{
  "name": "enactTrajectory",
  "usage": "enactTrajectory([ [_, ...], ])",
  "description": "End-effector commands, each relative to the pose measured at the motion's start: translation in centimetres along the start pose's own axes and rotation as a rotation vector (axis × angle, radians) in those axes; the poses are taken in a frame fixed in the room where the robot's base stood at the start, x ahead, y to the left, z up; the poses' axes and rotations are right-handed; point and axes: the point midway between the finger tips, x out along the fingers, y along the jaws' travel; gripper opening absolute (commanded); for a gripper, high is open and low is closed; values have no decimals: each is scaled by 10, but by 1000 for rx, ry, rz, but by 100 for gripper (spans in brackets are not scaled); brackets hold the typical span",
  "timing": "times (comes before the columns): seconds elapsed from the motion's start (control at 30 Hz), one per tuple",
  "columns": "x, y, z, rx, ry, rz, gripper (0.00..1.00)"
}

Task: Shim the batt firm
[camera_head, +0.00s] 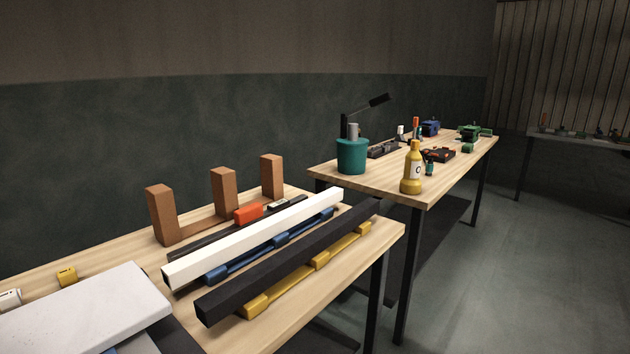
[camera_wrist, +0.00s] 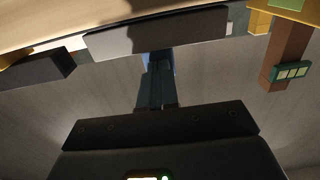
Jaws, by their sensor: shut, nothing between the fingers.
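A thick white slab (camera_head: 85,315), which looks like the batt, lies at the lower left of the near table in the head view, partly cut off by the frame. Dark and blue parts show at its lower edge; what it rests on is mostly hidden. In the wrist view the edge of a pale grey slab (camera_wrist: 155,33), probably the batt, runs across the top. My gripper (camera_wrist: 155,62) points at it with its fingers shut and nothing held. A bit of blue shows by the fingertips; I cannot tell whether they touch anything. No shim is clearly identifiable.
The near table holds a white bar (camera_head: 255,238), a black bar (camera_head: 290,260), an orange block (camera_head: 248,214), brown uprights (camera_head: 162,214) and a small yellow block (camera_head: 67,276). A second table (camera_head: 400,192) carries a teal pot (camera_head: 352,156) and yellow bottle (camera_head: 411,172). Open floor lies right.

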Motion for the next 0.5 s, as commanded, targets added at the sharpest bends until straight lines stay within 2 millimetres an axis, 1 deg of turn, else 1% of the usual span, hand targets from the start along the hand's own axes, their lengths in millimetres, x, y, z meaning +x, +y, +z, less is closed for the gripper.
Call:
enactTrajectory([
  [0.17,-2,0,0,0,0,0,0],
  [0.5,-27,0,-1,0,-1,0,0],
])
